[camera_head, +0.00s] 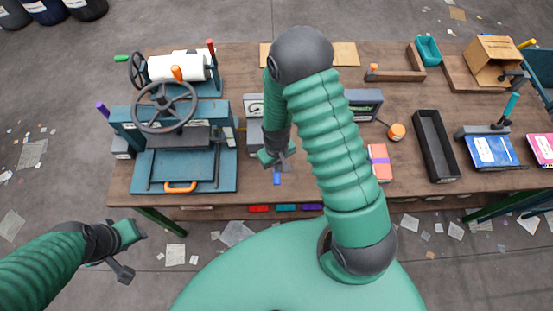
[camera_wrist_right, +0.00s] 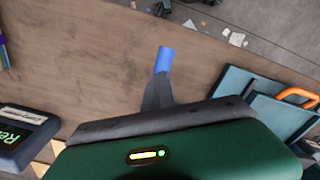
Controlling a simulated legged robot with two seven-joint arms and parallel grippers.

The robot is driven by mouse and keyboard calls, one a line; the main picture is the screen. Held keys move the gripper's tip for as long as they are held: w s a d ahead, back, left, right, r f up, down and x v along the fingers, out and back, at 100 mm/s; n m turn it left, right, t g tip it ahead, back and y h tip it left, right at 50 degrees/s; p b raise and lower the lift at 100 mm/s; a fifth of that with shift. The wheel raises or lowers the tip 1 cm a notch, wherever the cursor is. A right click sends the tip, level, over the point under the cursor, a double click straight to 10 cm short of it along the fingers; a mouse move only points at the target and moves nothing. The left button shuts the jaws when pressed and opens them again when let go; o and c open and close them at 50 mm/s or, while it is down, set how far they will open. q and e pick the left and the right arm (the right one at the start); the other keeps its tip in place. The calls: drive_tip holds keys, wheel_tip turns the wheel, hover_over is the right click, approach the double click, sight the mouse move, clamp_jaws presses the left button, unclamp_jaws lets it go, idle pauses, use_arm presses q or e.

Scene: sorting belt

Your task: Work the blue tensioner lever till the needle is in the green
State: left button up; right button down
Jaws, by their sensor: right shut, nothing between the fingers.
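The blue lever (camera_head: 277,179) shows as a small blue end near the front edge of the bench, just below my right gripper (camera_head: 280,160). In the right wrist view the blue lever (camera_wrist_right: 165,60) stands out just past the dark fingertips (camera_wrist_right: 158,92). The right fingers are shut with nothing between them; whether they touch the lever I cannot tell. My right arm hides the lever's base and much of the grey unit (camera_head: 253,106) behind it. No needle or green zone can be made out. My left gripper (camera_head: 130,252) hangs off the bench at lower left; its jaw opening is unclear.
A teal press (camera_head: 225,170) with a handwheel and orange handle stands left of my right gripper. A display box (camera_head: 364,102) stands behind my arm, also in the wrist view (camera_wrist_right: 24,135). An orange-red box (camera_head: 380,162) and black tray (camera_head: 434,146) lie to the right.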

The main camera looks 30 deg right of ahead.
wheel_tip(320, 180, up, 14)
drive_tip(key=p, duration=1.1)
drive_tip(key=shift+f, duration=0.25)
